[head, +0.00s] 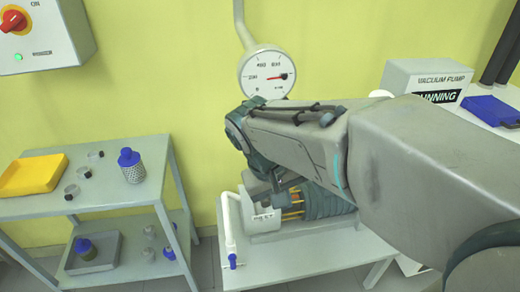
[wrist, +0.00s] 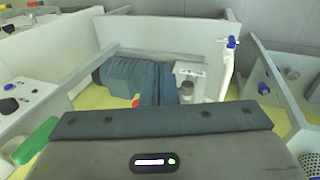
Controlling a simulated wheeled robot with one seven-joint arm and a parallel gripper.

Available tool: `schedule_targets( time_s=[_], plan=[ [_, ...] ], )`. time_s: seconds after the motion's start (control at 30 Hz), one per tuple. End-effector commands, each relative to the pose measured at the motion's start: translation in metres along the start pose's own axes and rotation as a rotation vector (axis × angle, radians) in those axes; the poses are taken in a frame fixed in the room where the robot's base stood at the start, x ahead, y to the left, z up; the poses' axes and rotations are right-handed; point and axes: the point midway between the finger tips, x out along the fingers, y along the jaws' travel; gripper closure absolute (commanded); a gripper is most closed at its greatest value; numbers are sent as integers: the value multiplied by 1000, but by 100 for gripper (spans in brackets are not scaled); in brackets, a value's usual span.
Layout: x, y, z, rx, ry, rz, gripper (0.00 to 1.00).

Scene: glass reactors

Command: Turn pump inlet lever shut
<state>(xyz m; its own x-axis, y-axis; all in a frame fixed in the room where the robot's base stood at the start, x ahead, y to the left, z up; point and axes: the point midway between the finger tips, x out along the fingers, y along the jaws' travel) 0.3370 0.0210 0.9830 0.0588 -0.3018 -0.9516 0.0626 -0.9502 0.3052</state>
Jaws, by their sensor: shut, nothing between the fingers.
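A white pipe (head: 228,225) rises at the left end of the low bench, with a small blue lever or tap (head: 233,261) near its foot. The blue piece also shows in the wrist view (wrist: 232,42), at the upper right. The pump (head: 328,204) has a ridged dark blue-green motor, and a white block with a label (head: 263,218) stands beside it. My gripper (head: 272,190) is over the pump, right of the pipe and apart from the blue piece. Its dark fingers (wrist: 160,84) are shut together and empty in the wrist view. My arm hides part of the pump.
A grey shelf cart (head: 110,200) with a yellow tray (head: 33,175) and bottles stands at the left. A round gauge (head: 266,75) hangs on the wall behind my arm. A vacuum pump box (head: 425,80) reads running at the right. The bench front (head: 320,265) is clear.

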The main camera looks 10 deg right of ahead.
Motion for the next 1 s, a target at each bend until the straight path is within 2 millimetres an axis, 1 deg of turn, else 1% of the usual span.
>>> schedule_targets(
  time_s=[0.03,0.2,0.33,0.47,0.57,0.67,1.0],
  plan=[
    [-7,-9,-15,-29,-6,73,100],
    [-39,-34,-56,-39,38,302,100],
    [-57,-48,-75,-18,92,405,100],
    [-63,-53,-84,-1,119,449,100],
    [-56,-49,-86,4,121,456,100],
    [-42,-41,-87,5,119,456,100],
    [23,-9,-95,6,117,454,100]
  ],
)
